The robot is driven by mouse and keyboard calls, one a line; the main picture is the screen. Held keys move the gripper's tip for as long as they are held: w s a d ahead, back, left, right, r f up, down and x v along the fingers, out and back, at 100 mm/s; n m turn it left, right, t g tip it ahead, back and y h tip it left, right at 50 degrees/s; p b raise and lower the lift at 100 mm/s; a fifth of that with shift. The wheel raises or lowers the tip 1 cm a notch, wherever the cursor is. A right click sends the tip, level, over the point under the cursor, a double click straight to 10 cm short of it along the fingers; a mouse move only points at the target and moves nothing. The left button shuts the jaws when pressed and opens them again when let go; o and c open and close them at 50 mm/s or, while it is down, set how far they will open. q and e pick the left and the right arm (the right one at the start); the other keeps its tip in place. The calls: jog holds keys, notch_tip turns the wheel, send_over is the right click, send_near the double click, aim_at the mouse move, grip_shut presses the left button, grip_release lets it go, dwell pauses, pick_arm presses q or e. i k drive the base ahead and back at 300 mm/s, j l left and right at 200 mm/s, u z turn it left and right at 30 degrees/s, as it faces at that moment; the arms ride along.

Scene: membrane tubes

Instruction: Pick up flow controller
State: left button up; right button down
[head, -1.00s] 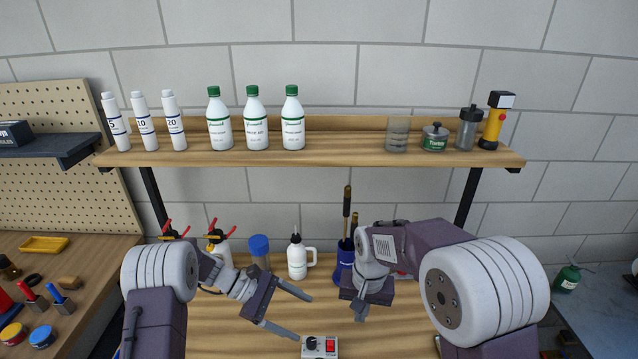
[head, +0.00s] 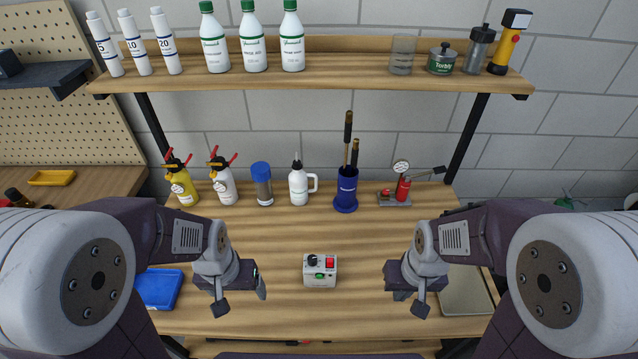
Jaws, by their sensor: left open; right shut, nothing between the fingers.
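A small white box with a black knob, a red switch and a green button, which looks like the flow controller (head: 320,277), sits on the wooden bench in the middle of the head view. My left gripper (head: 240,296) is left of the box, pointing down, open and empty. My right gripper (head: 411,301) is right of the box, pointing down, shut with nothing in it. Both grippers are apart from the box, and nothing covers it.
Two spray bottles (head: 181,181), a blue-capped jar (head: 262,185), a white wash bottle (head: 299,184), a blue tool cup (head: 346,190) and a red gauge device (head: 403,188) line the bench's back. A blue tray (head: 158,289) is left, a grey tray (head: 465,296) right. Bench around the box is clear.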

aim_at(329, 280)
jog(key=k+j+z, duration=0.3)
jog(key=j, duration=0.15)
jog(key=k+j+z, duration=0.3)
jog(key=k+j, duration=0.05)
jog(key=j, duration=0.05)
